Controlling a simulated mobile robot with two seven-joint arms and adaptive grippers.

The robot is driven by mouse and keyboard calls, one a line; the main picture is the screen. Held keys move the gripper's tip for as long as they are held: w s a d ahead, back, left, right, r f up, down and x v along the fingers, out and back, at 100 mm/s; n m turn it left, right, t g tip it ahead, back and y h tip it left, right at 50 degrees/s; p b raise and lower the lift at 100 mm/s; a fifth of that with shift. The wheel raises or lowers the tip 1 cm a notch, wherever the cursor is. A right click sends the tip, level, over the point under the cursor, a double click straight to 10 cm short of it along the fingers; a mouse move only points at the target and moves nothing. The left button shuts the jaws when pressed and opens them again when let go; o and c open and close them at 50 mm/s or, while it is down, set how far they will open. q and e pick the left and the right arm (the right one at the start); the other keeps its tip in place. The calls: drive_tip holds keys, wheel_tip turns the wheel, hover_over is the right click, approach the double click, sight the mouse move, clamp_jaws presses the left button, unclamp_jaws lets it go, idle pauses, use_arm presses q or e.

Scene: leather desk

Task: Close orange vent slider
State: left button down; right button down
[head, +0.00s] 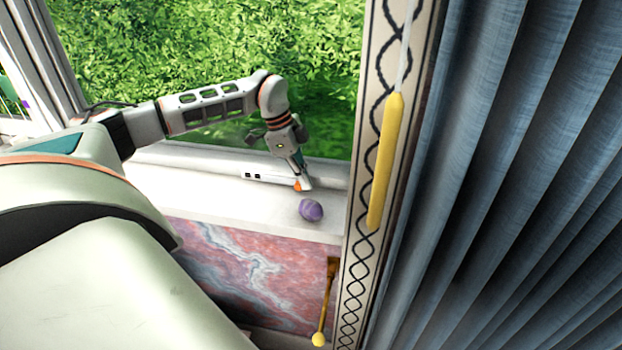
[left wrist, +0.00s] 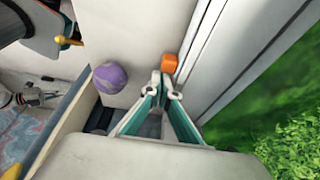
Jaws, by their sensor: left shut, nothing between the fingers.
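The orange vent slider (head: 298,184) is a small orange block at the right end of a white vent strip (head: 262,177) on the window sill. In the left wrist view the orange slider (left wrist: 169,63) sits just beyond my fingertips. My left gripper (head: 301,172) reaches down to the sill right at the slider. Its fingertips (left wrist: 166,90) are together with nothing between them. I cannot tell whether they touch the slider. The gripper partly hides the right end of the strip. My right gripper is not in view.
A purple egg-shaped object (head: 311,210) lies on the sill close to the gripper. A yellow handle (head: 386,160) hangs by the patterned post, and blue curtains (head: 500,200) fill the right. Behind the sill is the window frame with greenery outside. The sill left of the strip is clear.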

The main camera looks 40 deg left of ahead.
sight(282, 183)
use_arm(q)
drive_tip(key=shift+s+a, duration=0.1)
drive_tip(key=shift+a, duration=0.05)
drive_tip(key=s+a, duration=0.2)
drive_tip(key=a, duration=0.1)
drive_tip(key=s+a+p, duration=0.1)
drive_tip(key=a, duration=0.1)
drive_tip(key=shift+a, duration=0.35)
